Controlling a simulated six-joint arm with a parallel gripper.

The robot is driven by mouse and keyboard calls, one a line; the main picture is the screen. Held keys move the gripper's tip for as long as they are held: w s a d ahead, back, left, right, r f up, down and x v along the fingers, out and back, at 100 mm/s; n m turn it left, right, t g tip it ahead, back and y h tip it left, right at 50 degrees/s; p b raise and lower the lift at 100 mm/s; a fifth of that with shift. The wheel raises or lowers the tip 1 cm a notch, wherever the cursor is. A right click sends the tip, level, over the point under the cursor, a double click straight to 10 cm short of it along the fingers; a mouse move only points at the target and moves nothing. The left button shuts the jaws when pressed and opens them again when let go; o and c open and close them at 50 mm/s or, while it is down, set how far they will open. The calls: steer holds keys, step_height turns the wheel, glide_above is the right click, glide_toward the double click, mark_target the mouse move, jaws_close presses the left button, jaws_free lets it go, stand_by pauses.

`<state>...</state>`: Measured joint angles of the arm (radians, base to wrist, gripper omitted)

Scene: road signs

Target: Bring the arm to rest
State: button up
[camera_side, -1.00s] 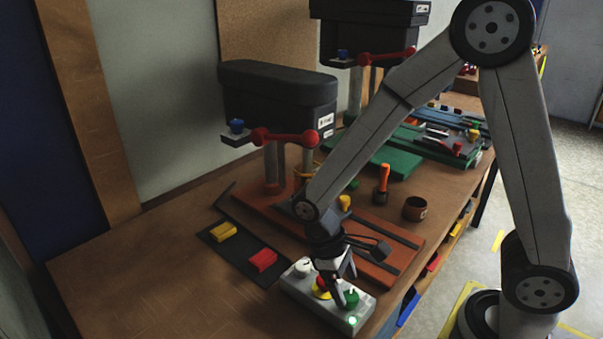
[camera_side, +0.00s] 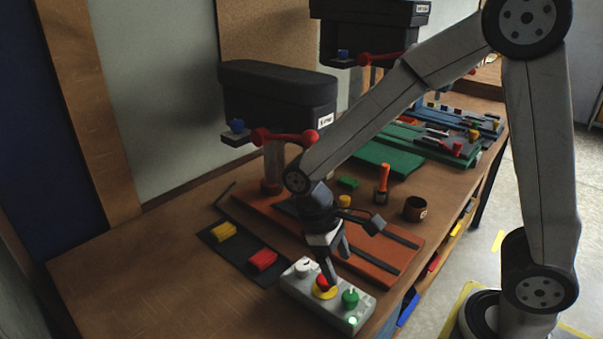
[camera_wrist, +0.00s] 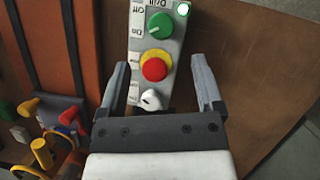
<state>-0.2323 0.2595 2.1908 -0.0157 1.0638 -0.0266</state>
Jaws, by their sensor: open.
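My gripper (camera_side: 335,266) is open and empty, with its fingers pointing down at the grey control box on the table's front part. In the wrist view my gripper (camera_wrist: 160,90) has its two fingers apart, one on each side of the box. The control box (camera_side: 297,287) carries a green knob (camera_side: 350,298), a red button on a yellow ring (camera_side: 323,284) and a white knob (camera_side: 303,269). A lit green lamp (camera_wrist: 183,9) shows at its end. I cannot tell whether a fingertip touches the box.
An orange-brown base plate (camera_side: 375,262) with a black drill press (camera_side: 275,95) stands behind the box. A dark mat (camera_side: 240,250) holds a yellow block (camera_side: 222,231) and a red block (camera_side: 262,261). A brown cup (camera_side: 415,209) stands at right. The table's left front is clear.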

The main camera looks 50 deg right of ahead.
steer(key=d+t, duration=0.1)
steer(key=d+f+m+t, duration=0.1)
steer(key=d+t, duration=0.1)
steer(key=d+m+t+y, duration=0.1)
steer(key=shift+w+d+f, duration=0.15)
steer(key=shift+d+f, duration=0.05)
steer(key=shift+f, duration=0.05)
steer(key=shift+d+m+t, duration=0.5)
steer(key=shift+d+t, duration=0.45)
steer(key=shift+t, duration=0.35)
